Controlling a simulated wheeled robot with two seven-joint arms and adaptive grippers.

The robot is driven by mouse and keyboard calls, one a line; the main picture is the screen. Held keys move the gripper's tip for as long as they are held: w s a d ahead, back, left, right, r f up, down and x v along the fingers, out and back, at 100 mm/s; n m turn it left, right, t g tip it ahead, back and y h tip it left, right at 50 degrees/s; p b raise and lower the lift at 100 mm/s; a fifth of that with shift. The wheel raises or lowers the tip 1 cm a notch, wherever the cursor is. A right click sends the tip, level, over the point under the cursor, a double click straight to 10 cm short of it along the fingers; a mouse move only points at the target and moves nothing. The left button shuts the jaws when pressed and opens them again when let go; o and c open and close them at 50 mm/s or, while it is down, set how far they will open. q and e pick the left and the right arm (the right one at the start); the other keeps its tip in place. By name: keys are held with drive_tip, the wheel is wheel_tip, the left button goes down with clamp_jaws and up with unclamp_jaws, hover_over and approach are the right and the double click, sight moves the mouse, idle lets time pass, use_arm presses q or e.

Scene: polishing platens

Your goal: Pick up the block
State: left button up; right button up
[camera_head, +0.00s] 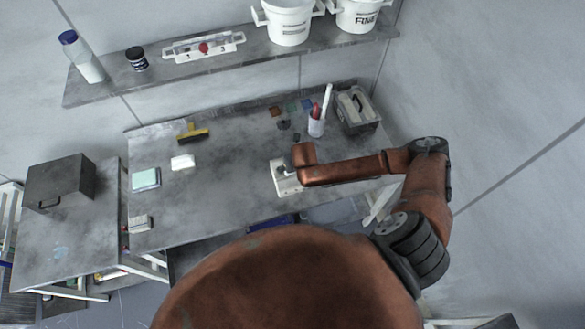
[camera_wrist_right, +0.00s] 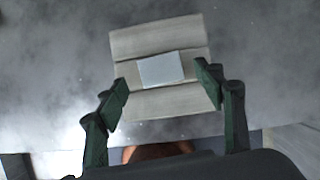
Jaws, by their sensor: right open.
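A pale grey-white block (camera_head: 286,180) lies on the grey workbench near its front right edge. In the right wrist view the block (camera_wrist_right: 128,45) has a band across its middle with a light square patch (camera_wrist_right: 162,69). My right gripper (camera_wrist_right: 162,90) is open above it, with one green finger on each side of the middle band. The fingertips overlap the block's outline in the picture; I cannot tell whether they touch it. In the head view my right arm partly covers the block and the gripper. My left gripper is not in view.
The workbench (camera_head: 225,190) also carries a pen cup (camera_head: 316,127), a grey bin (camera_head: 357,110), a yellow-black tool (camera_head: 194,134), a white item (camera_head: 182,162) and a pale green pad (camera_head: 145,179). A shelf with buckets hangs behind. The bench left of the block is clear.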

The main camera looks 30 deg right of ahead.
drive_tip(key=shift+x, duration=1.2)
drive_tip(key=shift+f, duration=0.25)
drive_tip(key=shift+c, duration=0.3)
drive_tip(key=shift+d, duration=0.1)
drive_tip(key=c, duration=0.9)
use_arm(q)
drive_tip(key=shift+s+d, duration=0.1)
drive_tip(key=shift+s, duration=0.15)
use_arm(e)
drive_tip(key=c, duration=0.3)
